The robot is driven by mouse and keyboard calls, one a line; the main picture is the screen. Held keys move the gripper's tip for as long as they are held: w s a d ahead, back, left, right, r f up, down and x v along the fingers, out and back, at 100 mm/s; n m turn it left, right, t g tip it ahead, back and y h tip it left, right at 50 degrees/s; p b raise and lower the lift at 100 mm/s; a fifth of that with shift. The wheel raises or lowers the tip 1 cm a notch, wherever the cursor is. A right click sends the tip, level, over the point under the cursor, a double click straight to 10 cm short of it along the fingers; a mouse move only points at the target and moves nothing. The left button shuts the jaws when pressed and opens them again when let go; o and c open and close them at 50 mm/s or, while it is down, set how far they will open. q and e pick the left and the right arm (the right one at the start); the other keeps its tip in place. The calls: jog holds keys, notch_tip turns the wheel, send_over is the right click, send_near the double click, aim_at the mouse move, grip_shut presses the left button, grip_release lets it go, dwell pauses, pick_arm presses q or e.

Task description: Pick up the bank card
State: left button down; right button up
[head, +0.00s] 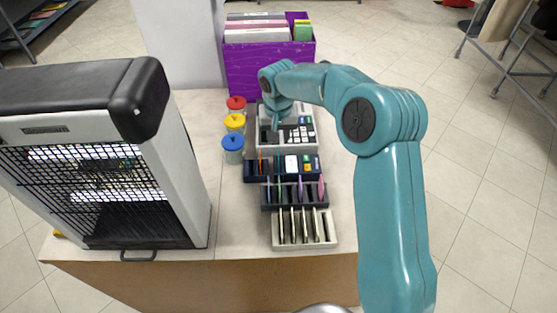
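My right arm comes in from the right and reaches over the counter. Its gripper (273,128) points down at the left part of a grey device with white keys (300,134). The fingers are small and partly hidden by the wrist, so I cannot tell whether they are open or shut. I cannot single out the bank card at this size. Thin coloured upright pieces stand in the slots of a dark rack (270,205) nearer the front. My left gripper is not in view.
Jars with red (236,103), yellow (235,121) and blue (232,142) lids stand left of the device. A purple box (268,74) is behind it. A pale slotted rack (304,243) is at the front. A large grilled machine (95,160) fills the left.

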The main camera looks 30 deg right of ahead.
notch_tip(320, 180, down, 4)
jog(key=shift+w+p, duration=0.1)
jog(key=shift+p, duration=0.2)
jog(key=f, duration=0.1)
jog(key=f+p, duration=0.1)
jog(key=f, duration=0.3)
jog(key=shift+w+d, duration=0.35)
jog(key=shift+d, duration=0.05)
grip_shut()
